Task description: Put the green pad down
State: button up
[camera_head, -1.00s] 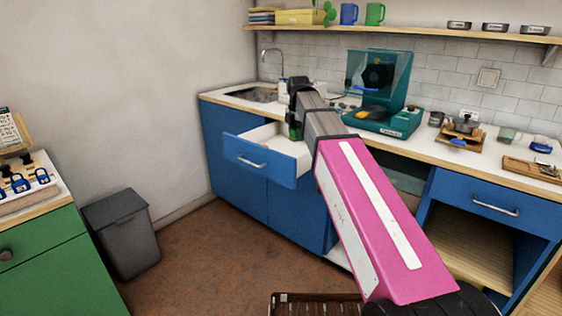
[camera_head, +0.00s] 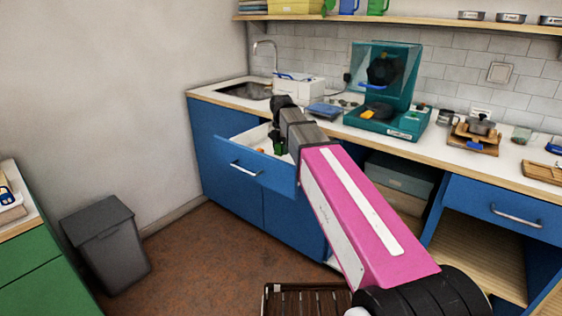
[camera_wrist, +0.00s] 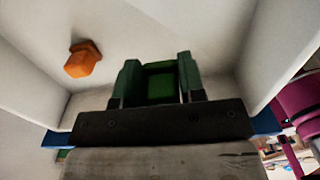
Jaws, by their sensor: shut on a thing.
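The green pad (camera_wrist: 160,88) is a small green block between the two green fingers of my gripper (camera_wrist: 158,64). My gripper is shut on it. In the wrist view both are inside the open drawer, over its pale inner surface; I cannot tell whether the pad touches the bottom. In the head view my gripper (camera_head: 278,146) reaches down into the blue-fronted drawer (camera_head: 238,160) below the counter, and my arm's end partly hides the drawer's right side. The pad cannot be told apart from the fingers there.
An orange piece (camera_wrist: 83,60) lies in the drawer to the left of my gripper. The drawer walls stand close on both sides. The sink (camera_head: 243,90), a white box (camera_head: 298,88) and a teal machine (camera_head: 385,100) are on the counter. A grey bin (camera_head: 103,245) stands at left.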

jog(key=shift+f, duration=2.8)
jog(key=o, duration=1)
jog(key=shift+f, duration=0.1)
jog(key=shift+c, duration=0.2)
notch_tip(320, 180, up, 12)
jog(key=shift+r, duration=0.15)
